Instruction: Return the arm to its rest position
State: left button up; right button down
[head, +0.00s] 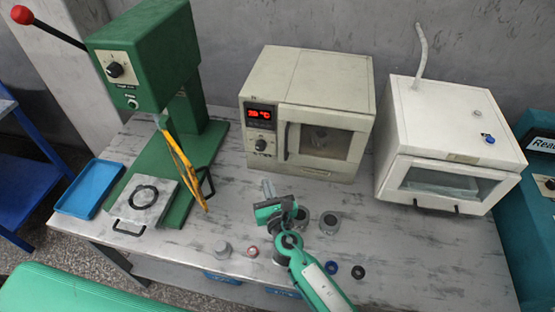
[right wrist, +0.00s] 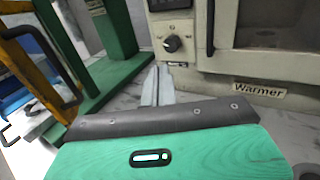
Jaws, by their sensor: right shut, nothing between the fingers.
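My right arm (head: 322,284) comes in from the bottom of the head view, green and white. Its gripper (head: 267,188) is shut and empty above the table, in front of the beige warmer (head: 308,110). In the right wrist view the two grey fingers (right wrist: 157,86) are together, pointing toward the warmer's front below its knob. No object shows between them. My left gripper is not in either view.
A green press (head: 150,65) with a red-knobbed lever stands at left, by a blue tray (head: 88,188). A white chamber (head: 455,130) stands at right. Small parts, including a grey cup (head: 222,249) and a blue ring (head: 358,271), lie near the front.

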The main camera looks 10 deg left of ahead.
jog(key=s+d+f+m+g+h, duration=0.1)
jog(key=s+d+m+h, duration=0.2)
jog(key=d+m, duration=0.55)
jog(key=s+d+f+m+g+h, duration=0.15)
jog(key=d+m+h, duration=0.25)
jog(key=d+m, duration=0.45)
jog(key=s+d+f+m+g+h, duration=0.1)
jog(key=s+d+m+g+h, duration=0.15)
jog(key=d+m, duration=0.6)
jog(key=s+d+r+m+g, duration=0.1)
jog(key=s+d+m+g, duration=0.1)
jog(key=s+d+m, duration=0.4)
jog(key=s+d+m+g+y, duration=0.1)
jog(key=s+m+g, duration=0.2)
jog(key=s, duration=0.5)
jog(key=s+d+r+m+g, duration=0.1)
jog(key=s+d+m+g, duration=0.1)
jog(key=s+d+m, duration=0.4)
notch_tip(320, 180, down, 32)
jog(key=s+a+r+n+g, duration=0.1)
jog(key=s+a+g, duration=0.1)
jog(key=s+d+f, duration=0.3)
jog(key=s+f, duration=1.6)
jog(key=f, duration=0.2)
jog(key=shift+s+d+g+b, duration=0.2)
jog(key=shift+g+b, duration=0.2)
